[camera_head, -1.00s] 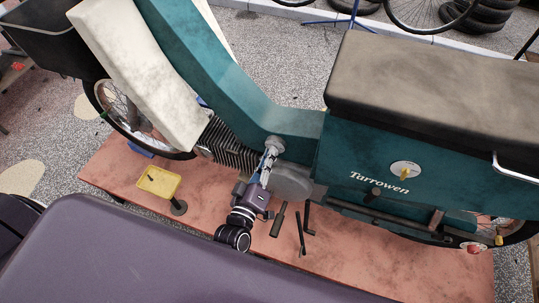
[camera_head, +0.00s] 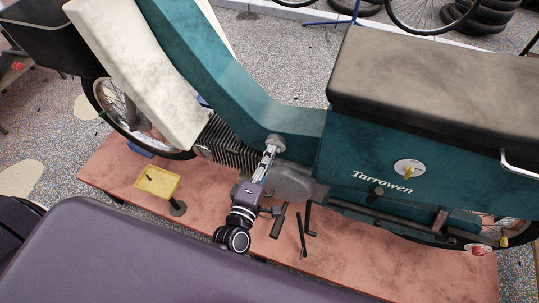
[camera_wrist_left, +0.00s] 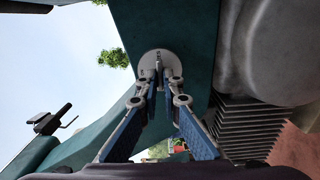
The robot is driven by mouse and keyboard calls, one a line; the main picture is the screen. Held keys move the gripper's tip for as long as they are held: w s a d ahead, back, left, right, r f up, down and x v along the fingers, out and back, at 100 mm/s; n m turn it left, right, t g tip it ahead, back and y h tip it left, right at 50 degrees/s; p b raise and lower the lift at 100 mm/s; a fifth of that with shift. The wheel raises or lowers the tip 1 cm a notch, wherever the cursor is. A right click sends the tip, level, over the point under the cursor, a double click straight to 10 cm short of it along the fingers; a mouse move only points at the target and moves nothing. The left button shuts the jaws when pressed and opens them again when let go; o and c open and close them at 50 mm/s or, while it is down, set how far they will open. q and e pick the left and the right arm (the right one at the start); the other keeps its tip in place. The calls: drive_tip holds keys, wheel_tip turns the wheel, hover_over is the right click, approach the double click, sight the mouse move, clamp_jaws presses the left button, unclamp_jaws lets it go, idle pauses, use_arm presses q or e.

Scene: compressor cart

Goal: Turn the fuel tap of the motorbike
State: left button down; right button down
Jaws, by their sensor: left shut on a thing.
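The teal motorbike (camera_head: 250,95) stands across the head view. The fuel tap (camera_head: 276,141) is a round pale plate on its frame, above the finned engine. The tap's plate also shows in the left wrist view (camera_wrist_left: 152,58), with small dark marking on it. My left gripper (camera_head: 269,151) reaches up to it from below. In the left wrist view the fingertips (camera_wrist_left: 159,76) are close together at the plate, shut on the tap's small lever. The fingers mostly hide the lever, so its angle is hard to tell. My right gripper is not in view.
A yellow knob on a round white plate (camera_head: 409,169) sits on the side panel to the right. A yellow pedal-like pad (camera_head: 157,181) stands out at the left. The finned engine (camera_head: 226,143) is just left of the gripper. Dark levers (camera_head: 301,232) hang below.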

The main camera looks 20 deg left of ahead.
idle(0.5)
use_arm(q)
drive_tip(key=c, duration=2.1)
unclamp_jaws()
drive_tip(key=shift+s, duration=0.1)
drive_tip(key=s, duration=1.2)
drive_tip(key=shift+a, duration=0.2)
drive_tip(key=shift+w, duration=0.1)
